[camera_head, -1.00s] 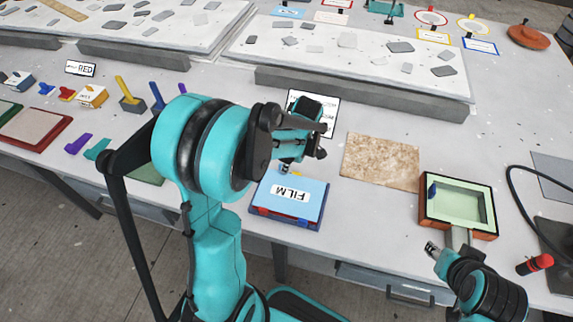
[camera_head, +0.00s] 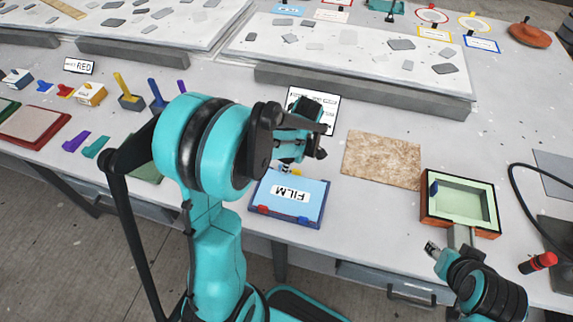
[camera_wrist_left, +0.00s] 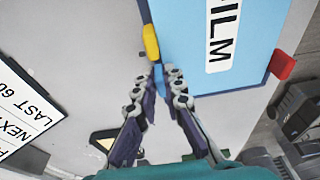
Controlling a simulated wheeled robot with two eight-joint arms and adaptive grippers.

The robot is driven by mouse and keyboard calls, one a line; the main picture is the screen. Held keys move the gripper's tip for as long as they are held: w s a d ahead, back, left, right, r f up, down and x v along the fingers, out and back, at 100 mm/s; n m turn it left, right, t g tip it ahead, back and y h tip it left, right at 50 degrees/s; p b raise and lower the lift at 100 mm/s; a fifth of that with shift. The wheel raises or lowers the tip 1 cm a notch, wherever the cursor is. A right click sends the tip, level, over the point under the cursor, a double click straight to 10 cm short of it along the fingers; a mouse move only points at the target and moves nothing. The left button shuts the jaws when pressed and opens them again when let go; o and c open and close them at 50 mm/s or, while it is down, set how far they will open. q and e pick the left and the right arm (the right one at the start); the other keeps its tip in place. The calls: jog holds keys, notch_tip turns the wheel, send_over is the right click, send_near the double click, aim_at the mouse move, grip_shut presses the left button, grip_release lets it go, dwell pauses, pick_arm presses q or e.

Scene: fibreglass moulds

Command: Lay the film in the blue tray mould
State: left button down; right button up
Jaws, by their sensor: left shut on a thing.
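The film is a light blue sheet labelled FILM (camera_head: 268,190), lying on a darker blue tray (camera_head: 285,219) with red tabs at its front edge. I take this tray for the blue tray mould. My left gripper (camera_wrist_left: 160,75) has its fingertips closed at the film's edge on a small blue tab, beside a yellow piece (camera_wrist_left: 150,42). In the head view, my left arm partly hides the film's back left corner. My right gripper (camera_head: 432,248) is low at the right, below a green-lined frame; its jaw state is unclear.
A speckled brown board (camera_head: 382,160) lies right of the film. The orange-brown frame with a pale green inside (camera_head: 462,204) stands further right, near a red cylinder (camera_head: 538,263). A text sign (camera_head: 325,108) stands behind. Small coloured tools lie at the left.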

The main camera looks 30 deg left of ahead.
pick_arm(q)
jog(key=c, duration=1.6)
grip_release()
jog(key=shift+o, duration=0.2)
jog(key=v, duration=1.2)
